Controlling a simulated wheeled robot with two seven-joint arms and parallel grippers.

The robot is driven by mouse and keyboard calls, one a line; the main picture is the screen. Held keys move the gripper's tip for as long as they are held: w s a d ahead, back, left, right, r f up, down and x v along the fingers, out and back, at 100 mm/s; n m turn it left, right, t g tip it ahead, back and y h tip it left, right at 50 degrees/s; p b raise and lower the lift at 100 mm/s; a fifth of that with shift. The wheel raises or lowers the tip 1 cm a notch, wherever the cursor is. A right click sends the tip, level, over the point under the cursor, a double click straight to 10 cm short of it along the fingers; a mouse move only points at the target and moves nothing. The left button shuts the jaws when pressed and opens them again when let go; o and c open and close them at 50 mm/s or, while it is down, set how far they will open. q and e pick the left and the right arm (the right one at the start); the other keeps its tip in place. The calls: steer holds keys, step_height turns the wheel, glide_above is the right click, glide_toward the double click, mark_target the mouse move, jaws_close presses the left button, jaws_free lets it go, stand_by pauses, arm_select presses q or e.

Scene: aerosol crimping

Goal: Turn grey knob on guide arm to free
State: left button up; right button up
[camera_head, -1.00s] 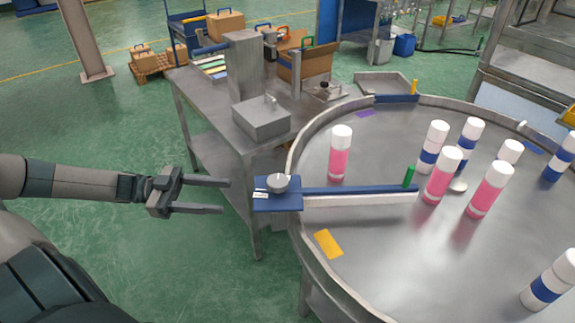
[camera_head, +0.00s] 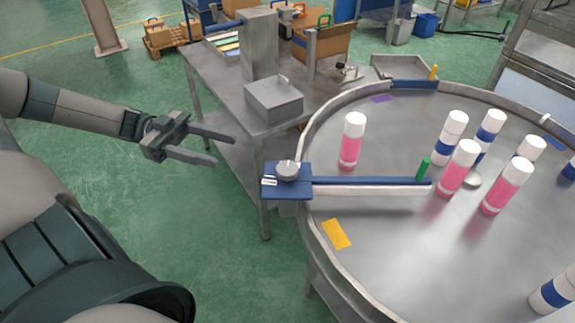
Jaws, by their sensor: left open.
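The grey knob (camera_head: 287,170) sits on a blue mounting plate (camera_head: 288,190) at the left rim of the round table. The guide arm (camera_head: 370,187), a blue bar with a white strip along it, runs from the plate to the right over the table. A green peg (camera_head: 423,169) stands near its far end. My left gripper (camera_head: 226,149) is open and empty, to the left of the knob and apart from it, its fingers pointing right. My right gripper is not in view.
The round metal table (camera_head: 390,270) carries several pink-and-white cans (camera_head: 353,140) and blue-and-white cans. An orange card (camera_head: 336,234) lies near its left rim. A steel workbench (camera_head: 215,80) with a grey box (camera_head: 274,98) stands behind.

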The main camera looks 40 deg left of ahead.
arm_select(q)
steer(key=p, duration=0.2)
glide_toward(287, 168)
steer(key=x, duration=0.5)
steer(key=shift+w+r, duration=0.1)
steer(key=shift+r, duration=0.05)
steer(key=p+x, duration=0.1)
steer(key=x, duration=0.2)
steer(key=shift+d, duration=0.2)
steer(key=shift+w+d+p, duration=0.15)
steer(key=shift+d+p, duration=0.15)
steer(key=shift+d, duration=0.3)
steer(key=shift+d+f, duration=0.2)
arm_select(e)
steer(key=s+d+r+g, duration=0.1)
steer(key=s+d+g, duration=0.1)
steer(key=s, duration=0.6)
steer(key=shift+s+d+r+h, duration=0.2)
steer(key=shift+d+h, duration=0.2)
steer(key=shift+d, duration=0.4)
arm_select(q)
steer(key=shift+c, duration=0.3)
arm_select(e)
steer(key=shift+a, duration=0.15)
arm_select(q)
steer(key=c, duration=1)
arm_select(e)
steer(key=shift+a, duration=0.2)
